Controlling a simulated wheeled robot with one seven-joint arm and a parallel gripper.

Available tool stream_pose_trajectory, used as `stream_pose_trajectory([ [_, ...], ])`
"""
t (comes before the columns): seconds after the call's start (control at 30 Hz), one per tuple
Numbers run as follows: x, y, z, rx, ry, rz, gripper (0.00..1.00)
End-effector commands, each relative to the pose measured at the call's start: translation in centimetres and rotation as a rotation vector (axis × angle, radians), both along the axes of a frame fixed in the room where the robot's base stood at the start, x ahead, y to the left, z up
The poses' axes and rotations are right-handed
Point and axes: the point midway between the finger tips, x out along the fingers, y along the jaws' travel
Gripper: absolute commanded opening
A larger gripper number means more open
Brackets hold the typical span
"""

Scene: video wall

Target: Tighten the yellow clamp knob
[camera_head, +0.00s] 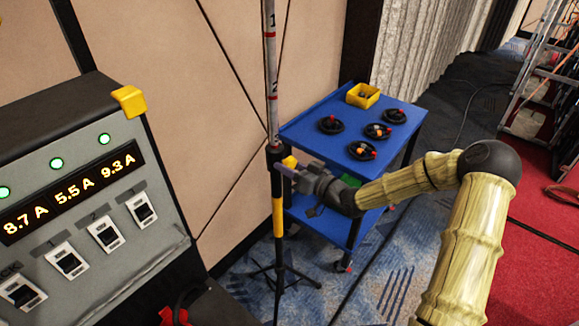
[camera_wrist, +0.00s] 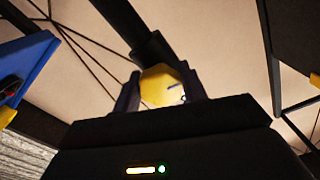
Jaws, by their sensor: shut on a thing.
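The yellow clamp knob (camera_head: 289,162) sits on the right side of the black collar (camera_head: 275,153) of an upright stand. My gripper (camera_head: 287,169) reaches in from the right and its fingers are around the knob. The gripper is shut on the knob. The stand's pole (camera_head: 271,80) has red bands and numbers above the collar, and a yellow band below it. Parts of the knob are hidden by the fingers.
A blue cart (camera_head: 310,122) with several black round items and a yellow bin (camera_head: 362,96) stands behind my arm. A grey control panel (camera_head: 100,190) with lit amber readouts fills the left. The stand's tripod legs (camera_head: 278,272) spread on the blue carpet. A ladder (camera_head: 535,85) stands far right.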

Motion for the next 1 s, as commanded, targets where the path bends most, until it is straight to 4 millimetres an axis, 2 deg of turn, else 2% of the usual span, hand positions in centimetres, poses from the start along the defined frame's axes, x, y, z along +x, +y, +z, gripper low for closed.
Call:
stream_pose_trajectory([
  [0.03,0.1,-0.1,0.1,0.001,-0.002,-0.003,0.46],
  [0.13,0.1,-0.1,0.1,0.001,-0.002,-0.003,0.64],
  [0.4,0.0,-0.1,0.0,0.000,-0.001,-0.001,0.64],
  [0.57,-0.4,-0.8,0.0,-0.001,-0.002,-0.002,0.64],
  [0.73,-2.0,-2.8,-0.1,-0.001,0.000,-0.004,0.64],
  [1.0,-5.3,-7.0,-0.1,-0.001,0.000,-0.005,0.64],
])
